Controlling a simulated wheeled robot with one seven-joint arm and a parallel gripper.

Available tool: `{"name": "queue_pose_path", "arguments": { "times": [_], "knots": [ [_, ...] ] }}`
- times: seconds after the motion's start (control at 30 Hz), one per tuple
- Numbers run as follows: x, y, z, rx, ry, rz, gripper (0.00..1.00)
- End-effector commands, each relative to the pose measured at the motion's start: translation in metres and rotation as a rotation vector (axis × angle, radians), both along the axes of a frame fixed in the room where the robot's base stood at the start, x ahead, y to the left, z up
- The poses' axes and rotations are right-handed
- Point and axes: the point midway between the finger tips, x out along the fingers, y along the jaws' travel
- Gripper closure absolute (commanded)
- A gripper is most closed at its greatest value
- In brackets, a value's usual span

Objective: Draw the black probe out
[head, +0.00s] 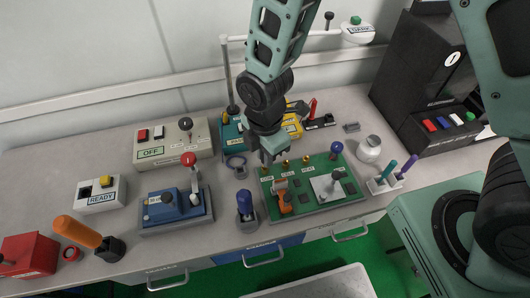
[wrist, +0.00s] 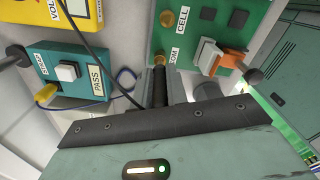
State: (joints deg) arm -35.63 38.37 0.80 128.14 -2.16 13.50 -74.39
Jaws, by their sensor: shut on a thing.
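My gripper (head: 266,157) is at the back left corner of the green circuit board (head: 320,207), over the left end of its row of brass posts. In the wrist view my gripper (wrist: 160,92) is shut on the black probe (wrist: 159,85), which shows as a dark rod between the grey fingers. The probe's far end is at the brass post (wrist: 159,60) marked COM; I cannot tell how deep it sits. A black cable (wrist: 108,72) curves nearby. In the head view the fingers hide the probe.
A teal tester (wrist: 75,72) marked PASS is close by. The board carries an orange switch (head: 282,194). A black machine (head: 425,80) stands at the right.

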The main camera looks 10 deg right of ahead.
Motion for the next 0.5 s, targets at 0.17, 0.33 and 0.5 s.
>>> {"name": "queue_pose_path", "arguments": {
  "times": [0.17, 0.33, 0.5],
  "knots": [
    [0.0, 0.0, 0.009, 0.0, 0.0, -0.001, 1.0],
    [0.0, 0.0, 0.015, 0.0, 0.0, -0.001, 1.0],
    [0.0, 0.0, 0.022, 0.0, 0.0, 0.0, 1.0]
  ]
}}
